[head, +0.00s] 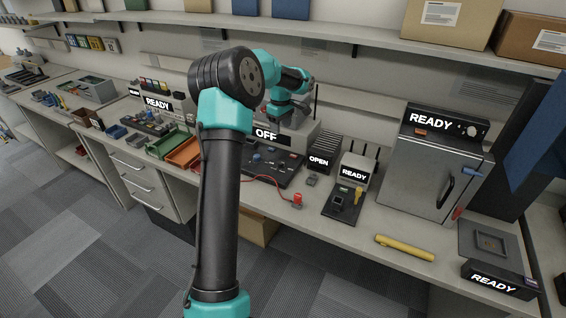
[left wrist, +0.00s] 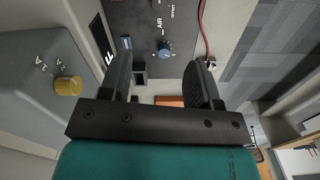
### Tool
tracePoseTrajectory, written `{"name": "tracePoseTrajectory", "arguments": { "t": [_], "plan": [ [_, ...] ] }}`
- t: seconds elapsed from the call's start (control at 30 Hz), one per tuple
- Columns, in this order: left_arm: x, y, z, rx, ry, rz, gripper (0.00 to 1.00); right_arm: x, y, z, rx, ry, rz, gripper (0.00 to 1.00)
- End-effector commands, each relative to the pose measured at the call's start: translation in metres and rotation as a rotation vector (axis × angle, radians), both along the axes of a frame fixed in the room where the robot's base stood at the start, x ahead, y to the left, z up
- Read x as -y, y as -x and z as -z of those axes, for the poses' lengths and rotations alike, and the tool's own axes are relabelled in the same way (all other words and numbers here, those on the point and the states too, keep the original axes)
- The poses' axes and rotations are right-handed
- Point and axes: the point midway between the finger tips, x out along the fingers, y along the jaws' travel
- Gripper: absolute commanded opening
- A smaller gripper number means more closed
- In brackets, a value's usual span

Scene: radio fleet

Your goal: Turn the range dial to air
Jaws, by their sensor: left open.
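The range dial is a small blue knob (left wrist: 165,49) on a dark panel (left wrist: 143,15), with the word AIR printed beside it in the left wrist view. Where its pointer is set is too small to tell. In the head view the dark panel (head: 285,179) lies on the bench below the OFF display, with a blue knob (head: 257,157) on it. My left gripper (left wrist: 162,62) is open and empty, and the dial shows between its fingers, apart from both. In the head view its fingers are hard to make out. My right gripper is not in view.
A grey unit with the OFF display (head: 266,134) stands behind the panel; a yellow knob (left wrist: 68,86) shows on a grey face. Green (head: 168,143) and orange (head: 184,153) trays lie left. A red lead (head: 263,184) crosses the bench front. A yellow torch-like object (head: 404,247) lies right.

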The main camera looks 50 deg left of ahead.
Motion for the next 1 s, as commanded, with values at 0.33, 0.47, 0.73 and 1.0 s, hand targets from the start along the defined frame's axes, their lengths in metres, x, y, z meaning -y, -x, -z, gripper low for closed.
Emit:
{"name": "tracePoseTrajectory", "arguments": {
  "t": [0.33,0.47,0.73,1.0],
  "plan": [
    [0.001,0.000,0.033,-0.002,0.002,0.002,0.57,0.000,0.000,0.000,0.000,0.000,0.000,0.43],
    [0.001,0.000,0.056,-0.003,0.001,0.001,0.57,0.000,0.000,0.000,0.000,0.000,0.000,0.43],
    [0.001,0.000,0.102,-0.002,0.002,0.002,0.57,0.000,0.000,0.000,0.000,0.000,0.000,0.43],
    [0.001,0.000,0.147,-0.001,0.001,0.001,0.57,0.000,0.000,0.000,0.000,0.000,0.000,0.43]
  ]
}}
